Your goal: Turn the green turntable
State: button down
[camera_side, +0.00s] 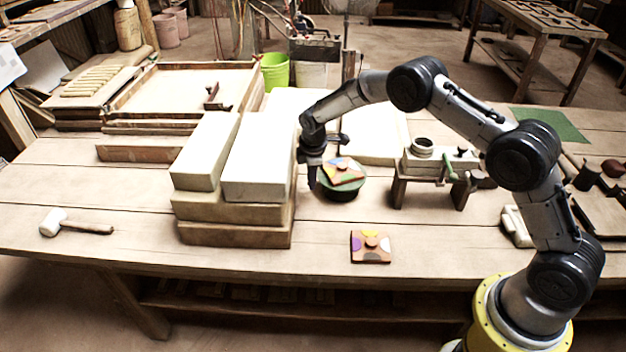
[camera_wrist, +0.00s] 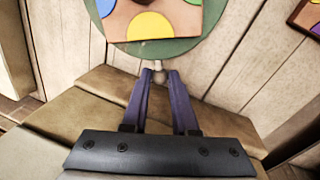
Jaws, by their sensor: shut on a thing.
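The green turntable (camera_side: 343,192) stands on the table, and a painted tile (camera_side: 343,171) with coloured patches lies on top of it. In the wrist view the turntable's green rim (camera_wrist: 190,44) and part of the tile (camera_wrist: 120,18) show at the top. A small pale knob (camera_wrist: 158,76) sits at the turntable's near edge. My gripper (camera_side: 311,184) points down at the turntable's left side. In the wrist view my gripper's purple fingers (camera_wrist: 159,75) are closed around the knob. The far side of the turntable is out of the wrist view.
Stacked wooden blocks (camera_side: 235,217) with pale slabs (camera_side: 265,160) stand close at the left of my gripper. A second painted tile (camera_side: 371,258) lies in front. A small wooden bench (camera_side: 430,170) stands to the right. A mallet (camera_side: 75,225) lies at far left.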

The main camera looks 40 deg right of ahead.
jog(key=shift+w+d+r, duration=0.1)
jog(key=shift+w, duration=0.15)
dwell(0.4)
jog(key=c, duration=0.7)
grip_release()
notch_tip(320, 180, up, 14)
jog(key=s+a, duration=0.1)
jog(key=s, duration=0.1)
jog(key=shift+s+a+f, duration=0.2)
jog(key=shift+a+f, duration=0.05)
